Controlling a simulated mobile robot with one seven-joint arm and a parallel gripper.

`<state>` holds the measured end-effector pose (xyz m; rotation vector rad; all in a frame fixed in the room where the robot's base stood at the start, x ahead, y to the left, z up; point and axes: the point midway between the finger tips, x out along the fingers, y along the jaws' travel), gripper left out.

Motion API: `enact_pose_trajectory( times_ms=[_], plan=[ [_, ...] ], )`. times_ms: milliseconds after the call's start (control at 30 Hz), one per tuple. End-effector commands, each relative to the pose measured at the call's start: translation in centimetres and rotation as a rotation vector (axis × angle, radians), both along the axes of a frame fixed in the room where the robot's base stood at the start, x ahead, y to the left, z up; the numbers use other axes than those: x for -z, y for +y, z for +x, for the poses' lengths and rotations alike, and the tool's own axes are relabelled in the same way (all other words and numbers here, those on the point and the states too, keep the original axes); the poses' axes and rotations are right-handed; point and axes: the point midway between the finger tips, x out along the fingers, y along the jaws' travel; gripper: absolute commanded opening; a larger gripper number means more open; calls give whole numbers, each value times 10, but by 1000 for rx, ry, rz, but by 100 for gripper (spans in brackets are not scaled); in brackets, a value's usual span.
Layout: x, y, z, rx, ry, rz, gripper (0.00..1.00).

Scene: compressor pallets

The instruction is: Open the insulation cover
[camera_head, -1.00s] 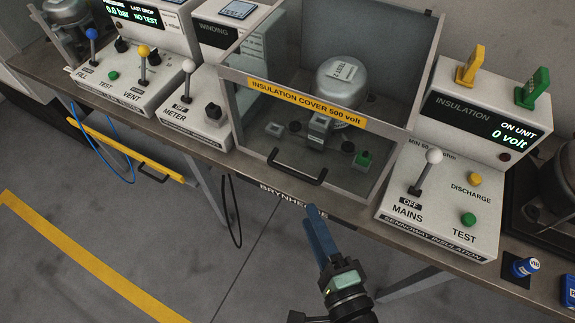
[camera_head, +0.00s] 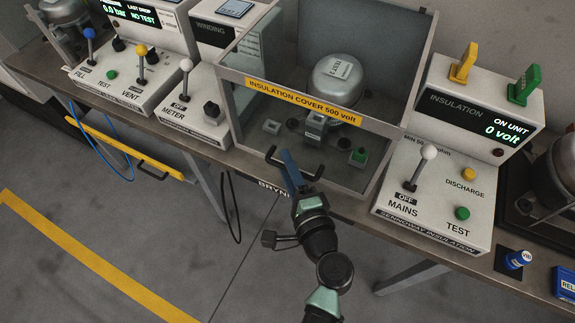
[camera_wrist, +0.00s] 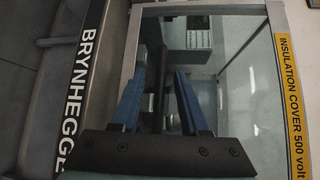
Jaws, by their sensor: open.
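The insulation cover (camera_head: 303,101) is a clear box with a grey frame and a yellow label reading 500 volt. It stands down over a silver compressor (camera_head: 338,80) on the bench. Its black bar handle (camera_head: 313,178) is at the lower front edge. My gripper (camera_head: 286,158) is at this handle, its blue fingers overlapping the bar in the head view. In the wrist view my gripper (camera_wrist: 161,68) is open, with a dark bar that looks like the handle between the fingers. I cannot tell whether either finger touches it. The cover's yellow label (camera_wrist: 290,95) shows at the right there.
The insulation panel (camera_head: 440,195) with a mains lever and a green test button stands right of the cover. The meter panel (camera_head: 188,112) stands left. A blue cable (camera_head: 100,152) and a yellow bar (camera_head: 130,150) hang at the bench front. The floor ahead is clear.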

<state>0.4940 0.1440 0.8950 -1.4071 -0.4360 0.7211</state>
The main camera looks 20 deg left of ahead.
Motion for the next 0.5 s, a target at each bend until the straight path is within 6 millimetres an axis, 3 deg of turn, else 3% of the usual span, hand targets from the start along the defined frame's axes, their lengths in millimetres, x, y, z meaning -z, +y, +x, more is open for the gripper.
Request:
enact_pose_trajectory(
  times_ms=[100, 367, 500],
  plan=[
    [0, 0, 0, 0, 0, 0, 45],
    [0, 0, 0, 0, 0, 0, 0],
    [0, 0, 0, 0, 0, 0, 0]
  ],
)
